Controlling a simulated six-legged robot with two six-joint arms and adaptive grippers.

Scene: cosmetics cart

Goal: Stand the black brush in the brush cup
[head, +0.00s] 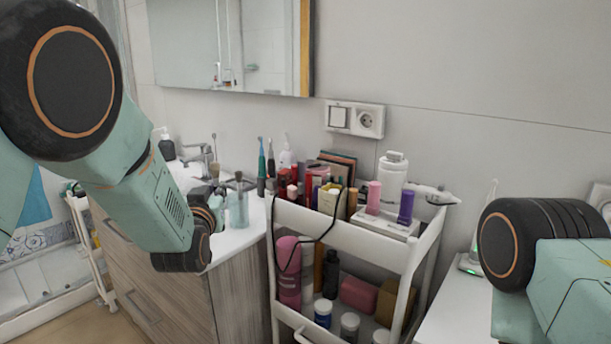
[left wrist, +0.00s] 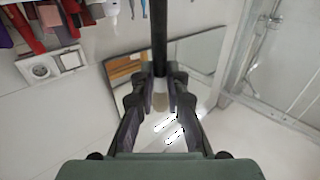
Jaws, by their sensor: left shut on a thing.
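The black brush shows in the left wrist view (left wrist: 160,35) as a dark rod running from the top edge down between the fingers. Its tan tip (left wrist: 160,101) is on the near side of them. My left gripper (left wrist: 160,76) is shut on the brush. In the head view the left gripper (head: 217,191) is over the sink counter, mostly hidden by its own wrist.
The white cart (head: 345,237) holds several bottles and tubes on its upper shelf and more below. Toothbrushes (head: 262,160) stand at the counter's right side. A faucet (head: 203,155) is behind the gripper. The mirror (head: 235,45) and a wall socket (head: 370,121) are behind.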

